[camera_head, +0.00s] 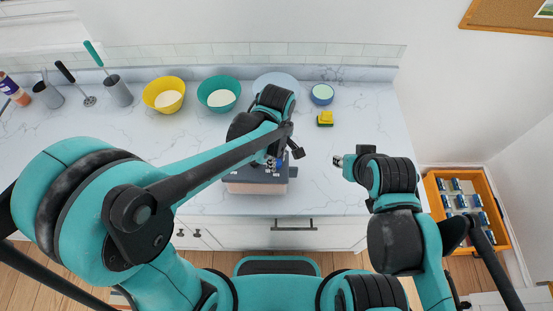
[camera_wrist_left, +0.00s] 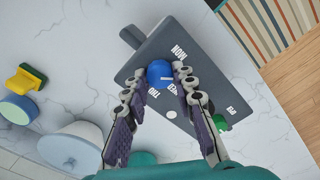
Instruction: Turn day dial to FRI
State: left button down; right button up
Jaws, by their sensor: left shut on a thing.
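A dark grey box (camera_wrist_left: 190,45) with white day lettering fills the middle of the left wrist view. A blue dial (camera_wrist_left: 159,70) with a small white mark stands on its top face. One label (camera_wrist_left: 179,52) lies beyond the dial and another label (camera_wrist_left: 231,109) lies at the right; others are partly hidden by the fingers. My left gripper (camera_wrist_left: 158,80) is shut on the blue dial, one finger on each side. In the head view the box (camera_head: 255,187) is at the counter's front edge, mostly covered by my left arm. My right gripper (camera_head: 339,161) is over the counter, apart from the box.
Yellow (camera_head: 164,94) and teal (camera_head: 219,93) bowls stand behind the box. A blue-rimmed bowl (camera_head: 322,94) and a yellow-green sponge (camera_head: 325,119) lie back right. Utensil holders stand at the left. An orange crate (camera_head: 505,240) is on the floor at the right.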

pick_arm(q)
jog(key=m, duration=0.3)
jog(key=shift+m, duration=0.4)
jog(key=m+b, duration=0.1)
jog(key=m, duration=0.2)
jog(key=shift+m, duration=0.3)
jog(key=m, duration=0.3)
jog(key=shift+m, duration=0.4)
jog(key=m, duration=0.4)
jog(key=shift+b, duration=0.3)
jog(key=m, duration=0.7)
jog(key=shift+m, duration=0.3)
jog(key=m, duration=0.3)
jog(key=shift+m, duration=0.3)
jog(key=shift+m+b, duration=0.3)
jog(key=shift+m, duration=1.6)
